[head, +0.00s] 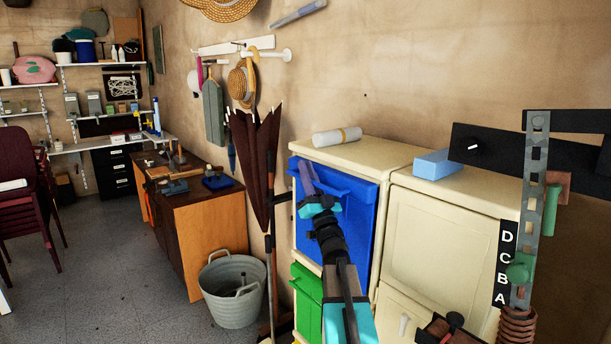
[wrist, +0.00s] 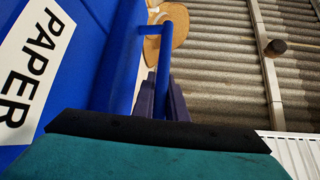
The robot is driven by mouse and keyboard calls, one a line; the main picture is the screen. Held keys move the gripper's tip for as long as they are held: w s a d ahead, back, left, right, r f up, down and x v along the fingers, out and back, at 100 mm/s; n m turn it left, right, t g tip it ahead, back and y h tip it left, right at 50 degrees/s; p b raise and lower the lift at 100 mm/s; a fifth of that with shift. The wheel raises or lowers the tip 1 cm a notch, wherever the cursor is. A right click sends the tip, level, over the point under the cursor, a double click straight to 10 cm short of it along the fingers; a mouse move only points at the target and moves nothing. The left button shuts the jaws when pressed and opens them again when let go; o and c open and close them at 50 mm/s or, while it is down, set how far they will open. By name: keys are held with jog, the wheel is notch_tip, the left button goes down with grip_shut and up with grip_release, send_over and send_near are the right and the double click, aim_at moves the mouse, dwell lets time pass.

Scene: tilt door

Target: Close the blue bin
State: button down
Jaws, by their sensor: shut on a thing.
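The blue bin (head: 362,230) is the upper tilting front in the left cream cabinet. In the wrist view its blue face (wrist: 85,75) carries a white PAPER label (wrist: 30,70). A blue handle bar (wrist: 163,60) stands out from the face. My gripper (head: 303,172) is at the upper left of the bin front in the head view. In the wrist view the dark fingers of my gripper (wrist: 163,92) are shut on the handle bar. My arm hides part of the bin's middle. I cannot tell how far the front is tilted out.
A green bin (head: 306,296) sits below the blue one. A second cream cabinet (head: 432,235) stands to the right. A paper roll (head: 337,137) and a light blue box (head: 438,163) lie on top. A closed umbrella (head: 255,160) and a metal tub (head: 233,297) stand left.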

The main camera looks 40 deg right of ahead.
jog(key=c, duration=2.1)
grip_release()
jog(key=shift+s+d+f, duration=0.1)
jog(key=shift+s+f, duration=0.05)
jog(key=shift+a, duration=0.2)
jog(key=shift+b+v, duration=1.05)
jog(key=shift+v, duration=5.75)
